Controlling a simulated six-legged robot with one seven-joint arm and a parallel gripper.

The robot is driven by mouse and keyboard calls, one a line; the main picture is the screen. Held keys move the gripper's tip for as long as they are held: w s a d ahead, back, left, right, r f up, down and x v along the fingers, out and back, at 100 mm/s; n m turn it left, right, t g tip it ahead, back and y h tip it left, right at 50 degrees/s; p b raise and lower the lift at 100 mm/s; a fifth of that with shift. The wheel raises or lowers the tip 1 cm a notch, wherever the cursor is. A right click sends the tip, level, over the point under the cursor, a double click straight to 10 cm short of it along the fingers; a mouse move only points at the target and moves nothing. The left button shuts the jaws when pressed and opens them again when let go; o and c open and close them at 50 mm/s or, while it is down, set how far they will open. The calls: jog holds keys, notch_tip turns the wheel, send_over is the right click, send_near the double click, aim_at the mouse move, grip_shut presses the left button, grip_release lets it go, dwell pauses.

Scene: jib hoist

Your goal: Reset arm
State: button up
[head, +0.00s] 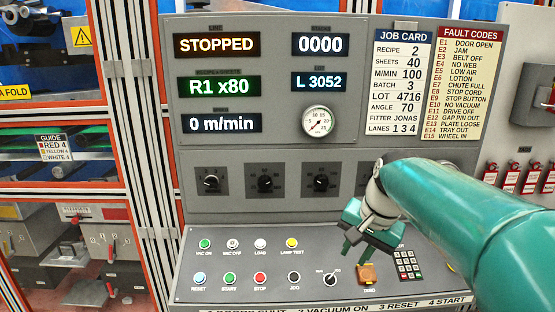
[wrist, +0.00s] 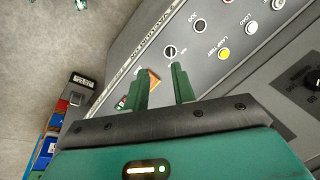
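My gripper (head: 366,246) hangs in front of the sloped control desk (head: 240,285), near its right part. In the wrist view my gripper (wrist: 160,72) shows two green fingers apart with nothing between them; it is open and empty. My green arm reaches in from the right in the head view. Below the fingers is a small orange-brown item (head: 366,274) on the desk, partly behind a finger in the wrist view (wrist: 154,80). A black keypad (head: 407,264) is just right of the gripper. I cannot tell any contact with the desk.
The upright panel holds displays reading STOPPED (head: 217,45) and R1 x80 (head: 219,86), a gauge (head: 317,121) and dials (head: 265,183). Desk buttons include blue RESET (head: 199,277) and a selector knob (head: 330,279). Job card (head: 400,85) and fault codes (head: 465,80) are above.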

jog(key=s+a+f+n+t, duration=0.1)
jog(key=s+f+n, duration=0.1)
jog(key=s, duration=0.6)
jog(key=s+a+f+n+t+h, duration=0.1)
jog(key=s+f+n, duration=0.2)
jog(key=s, duration=0.6)
jog(key=shift+s+f+n+t+h, duration=0.2)
jog(key=shift+s+n+t+h, duration=0.1)
jog(key=shift+n, duration=0.5)
dwell(0.4)
